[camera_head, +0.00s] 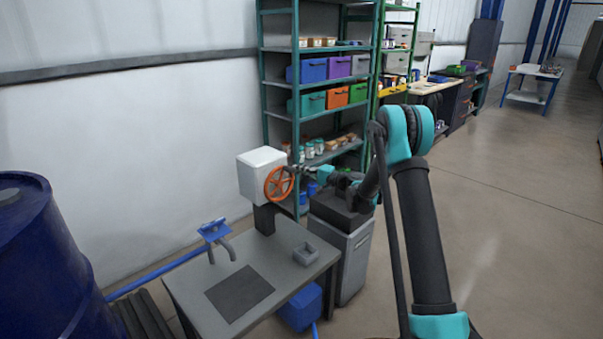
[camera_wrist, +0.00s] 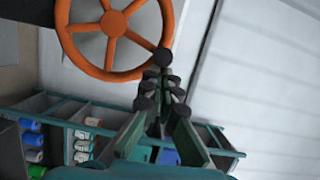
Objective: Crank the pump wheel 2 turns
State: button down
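The pump wheel (camera_head: 279,183) is an orange spoked wheel on the front of a white box (camera_head: 261,172). In the wrist view the wheel (camera_wrist: 115,30) fills the upper left, and a dark round knob (camera_wrist: 163,57) shows at its lower right rim. My gripper (camera_head: 295,170) reaches in from the right to the wheel's right side. In the wrist view the fingertips of my gripper (camera_wrist: 160,73) converge just below the knob. Whether they touch or grip it is unclear, since the tips and knob overlap.
A blue drum (camera_head: 50,275) is at left. A green shelf rack (camera_head: 266,90) with bins stands behind. Open floor (camera_head: 520,210) lies right.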

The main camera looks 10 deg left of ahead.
jog(key=shift+s+a+r+n, duration=0.4)
jog(key=shift+s+a+r, duration=0.05)
jog(key=shift+s, duration=0.2)
dwell(0.4)
jog(key=s+d+r, duration=0.1)
jog(key=d+r, duration=0.1)
jog(key=d, duration=0.9)
jog(key=s+d+f+n+g+h, duration=0.1)
jog(key=s+d+f+h, duration=0.2)
jog(key=s, duration=1.1)
jog(key=s+d+f+n+g+h, duration=0.1)
jog(key=s+d+f+h, duration=0.3)
jog(key=s+d, duration=0.9)
jog(key=s+d+f+n+g+h, duration=0.1)
jog(key=s+d+f+h, duration=0.2)
jog(key=s+d+h, duration=0.6)
jog(key=s, duration=0.8)
jog(key=shift+s+f, duration=0.15)
